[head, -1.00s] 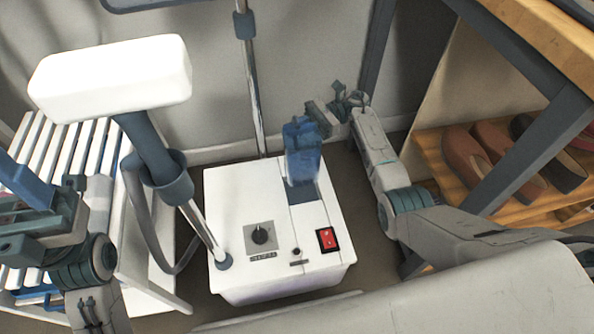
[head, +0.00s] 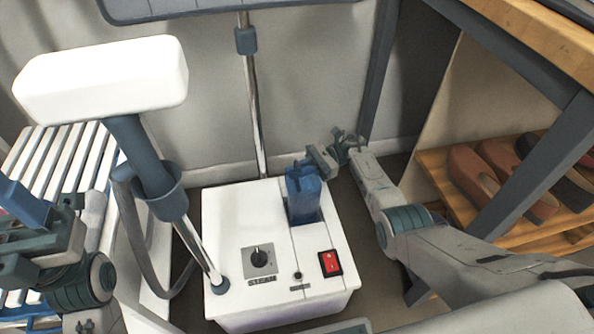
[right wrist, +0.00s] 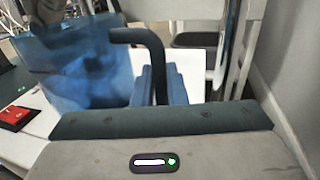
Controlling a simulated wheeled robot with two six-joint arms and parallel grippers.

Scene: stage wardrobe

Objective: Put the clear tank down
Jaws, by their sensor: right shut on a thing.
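The clear tank (head: 303,187) looks translucent blue and stands about upright at the white steamer base (head: 235,220). Its lower end is at the dark recess in the base's top; I cannot tell if it is fully seated. In the right wrist view the tank (right wrist: 85,65) fills the upper left, with its dark hooked handle (right wrist: 135,36) beside it. My right gripper (head: 312,166) is shut on the tank's handle; its blue fingers (right wrist: 162,85) show around the handle in the right wrist view. My left gripper (head: 45,215) is at the left edge, away from the tank; its jaw opening is unclear.
The base carries a dial (head: 259,257) and a red switch (head: 330,262). A padded white head on a pole (head: 105,75) rises at its left. A white slatted rack (head: 60,165) stands left. A wooden shelf with shoes (head: 500,180) and a table leg are right.

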